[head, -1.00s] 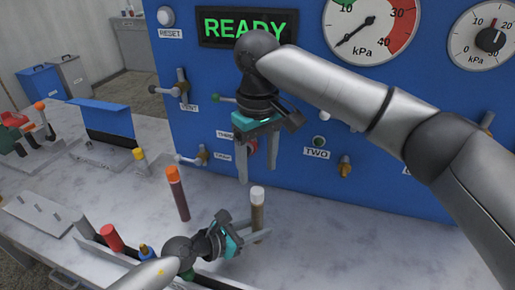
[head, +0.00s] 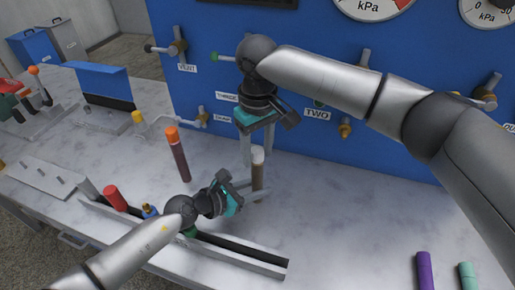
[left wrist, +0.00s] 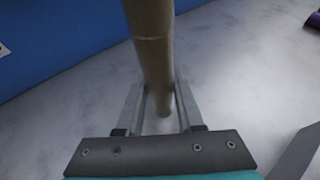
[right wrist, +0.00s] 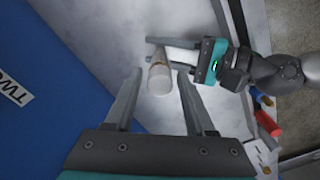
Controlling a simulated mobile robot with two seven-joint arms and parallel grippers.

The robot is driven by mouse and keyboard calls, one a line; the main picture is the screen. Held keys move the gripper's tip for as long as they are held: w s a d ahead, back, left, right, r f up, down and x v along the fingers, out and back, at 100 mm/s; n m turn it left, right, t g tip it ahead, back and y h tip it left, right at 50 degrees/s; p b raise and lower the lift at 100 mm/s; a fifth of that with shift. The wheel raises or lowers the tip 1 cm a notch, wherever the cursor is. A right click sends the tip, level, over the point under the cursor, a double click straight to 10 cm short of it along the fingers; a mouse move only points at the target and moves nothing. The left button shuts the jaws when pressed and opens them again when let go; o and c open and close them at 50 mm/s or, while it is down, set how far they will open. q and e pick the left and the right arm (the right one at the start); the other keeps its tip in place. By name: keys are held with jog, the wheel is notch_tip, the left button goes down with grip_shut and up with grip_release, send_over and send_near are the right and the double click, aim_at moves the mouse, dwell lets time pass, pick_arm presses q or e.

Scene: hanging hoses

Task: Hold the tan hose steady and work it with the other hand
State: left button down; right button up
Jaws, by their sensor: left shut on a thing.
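The tan hose (head: 258,178) stands upright above the bench with a white top end. My left gripper (head: 254,190) is shut on its lower part; in the left wrist view the hose (left wrist: 155,60) runs between the two fingers. My right gripper (head: 259,158) is above, pointing down, with its fingers apart at the hose's top end. In the right wrist view the white end of the hose (right wrist: 160,80) shows in the gap between the open fingertips. Whether either right finger touches it, I cannot tell.
A blue panel (head: 215,60) with valves and gauges rises behind. A brown hose with an orange top (head: 178,155) stands to the left. A red cylinder (head: 115,198) is at the front left. Purple (head: 425,270) and green (head: 467,275) cylinders are at the front right.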

aim_at(257, 150)
grip_shut()
jog(key=shift+o, duration=1.5)
grip_release()
notch_tip(257, 150, up, 12)
jog(key=d+n+y, duration=0.1)
jog(key=n, duration=0.6)
jog(key=f, duration=0.8)
jog(key=a+f, duration=0.1)
jog(key=f, duration=0.3)
